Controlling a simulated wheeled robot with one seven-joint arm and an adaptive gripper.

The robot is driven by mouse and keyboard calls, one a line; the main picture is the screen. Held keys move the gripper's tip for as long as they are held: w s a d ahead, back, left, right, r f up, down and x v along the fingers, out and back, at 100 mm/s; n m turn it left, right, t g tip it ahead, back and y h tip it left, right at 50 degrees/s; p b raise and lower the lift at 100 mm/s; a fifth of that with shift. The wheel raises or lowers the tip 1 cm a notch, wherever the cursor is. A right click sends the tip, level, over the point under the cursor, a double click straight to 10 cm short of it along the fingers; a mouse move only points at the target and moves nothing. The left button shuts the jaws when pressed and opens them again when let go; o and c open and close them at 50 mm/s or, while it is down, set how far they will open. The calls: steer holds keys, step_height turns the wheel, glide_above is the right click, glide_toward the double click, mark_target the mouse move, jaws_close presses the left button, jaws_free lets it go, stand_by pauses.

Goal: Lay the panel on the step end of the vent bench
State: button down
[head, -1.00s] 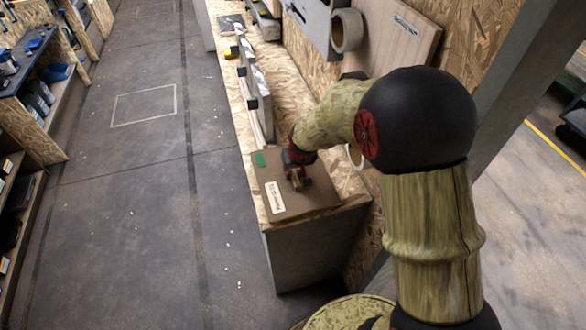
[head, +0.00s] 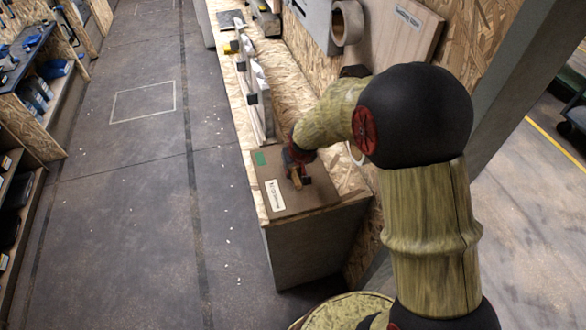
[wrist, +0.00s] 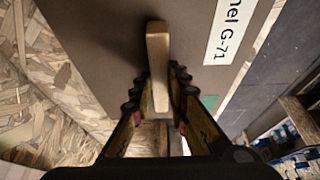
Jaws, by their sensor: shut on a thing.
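The panel (head: 282,206) is a flat brown board with a white label, a green mark and a pale wooden handle. It lies level over the near end of the vent bench (head: 285,88), which has a chipboard top and a grey near end. I cannot tell whether it rests fully on the top. My gripper (head: 298,178) is shut on the handle, which shows upright between the fingers in the wrist view (wrist: 157,75). There the panel (wrist: 100,40) reads "nel G-71", and chipboard shows beside it. My gripper hides part of the panel in the head view.
Upright grey boards with black clips (head: 258,98) stand on the bench just beyond the panel. A wooden board (head: 402,30) and a pale roll (head: 347,22) are at the chipboard wall on the right. Open floor (head: 130,190) lies left, with shelves (head: 25,110) farther left.

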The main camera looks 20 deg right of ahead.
steer(key=shift+f, duration=0.15)
steer(key=c, duration=1.7)
jaws_free()
steer(key=shift+o, duration=0.2)
steer(key=shift+s+f, duration=0.1)
steer(key=shift+f, duration=0.05)
steer(key=v, duration=1.2)
steer(key=s+g, duration=0.2)
steer(key=s, duration=0.8)
steer(key=s+r+t, duration=0.3)
steer(key=s+r, duration=1.1)
steer(key=r, duration=0.1)
steer(key=shift+s, duration=0.4)
